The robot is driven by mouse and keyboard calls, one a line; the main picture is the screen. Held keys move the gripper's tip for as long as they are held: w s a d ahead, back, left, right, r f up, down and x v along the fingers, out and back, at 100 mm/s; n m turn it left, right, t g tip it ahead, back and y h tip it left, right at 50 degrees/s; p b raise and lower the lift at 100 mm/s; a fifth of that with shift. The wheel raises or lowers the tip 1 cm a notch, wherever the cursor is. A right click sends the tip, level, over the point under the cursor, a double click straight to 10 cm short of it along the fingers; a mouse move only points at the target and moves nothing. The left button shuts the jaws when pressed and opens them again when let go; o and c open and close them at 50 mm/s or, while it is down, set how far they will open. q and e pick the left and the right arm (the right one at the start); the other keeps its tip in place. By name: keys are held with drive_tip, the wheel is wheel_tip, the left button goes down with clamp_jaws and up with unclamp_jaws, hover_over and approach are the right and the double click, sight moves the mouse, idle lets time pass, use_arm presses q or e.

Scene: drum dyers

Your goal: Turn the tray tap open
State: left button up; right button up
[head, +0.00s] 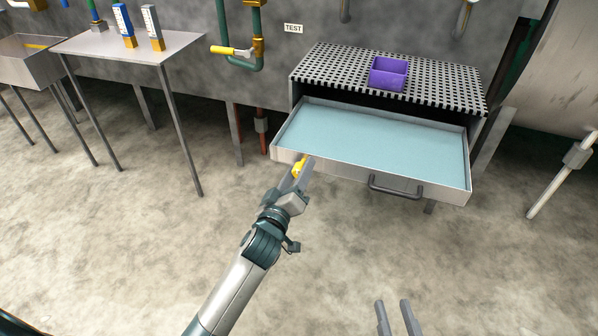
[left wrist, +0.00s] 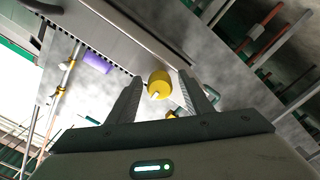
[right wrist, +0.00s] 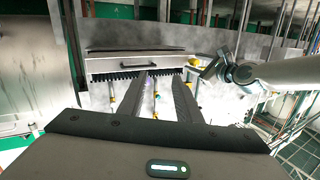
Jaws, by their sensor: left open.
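The tray (head: 458,193) is a pulled-out metal drawer filled with pale blue liquid. The tray tap (head: 299,166) is a small yellow part at the tray's front left corner, partly hidden by my left gripper. In the left wrist view the tap (left wrist: 158,82) is a round yellow knob with a pale tip. My left gripper (head: 303,168) is open, with the knob showing between its fingertips; I cannot tell whether they touch it. My right gripper (head: 394,302) is open and empty, low in front of the tray, away from the tap.
A dark handle (head: 396,190) sticks out of the tray front. A purple box (head: 388,73) stands on the perforated shelf (head: 440,88) above. A green pipe with a yellow-handled valve (head: 232,51) is on the wall. A side table (head: 130,45) stands at left. The floor in front is clear.

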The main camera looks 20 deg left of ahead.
use_arm(q)
drive_tip(key=shift+w, duration=0.1)
drive_tip(key=c, duration=1.1)
drive_tip(key=shift+o, duration=0.2)
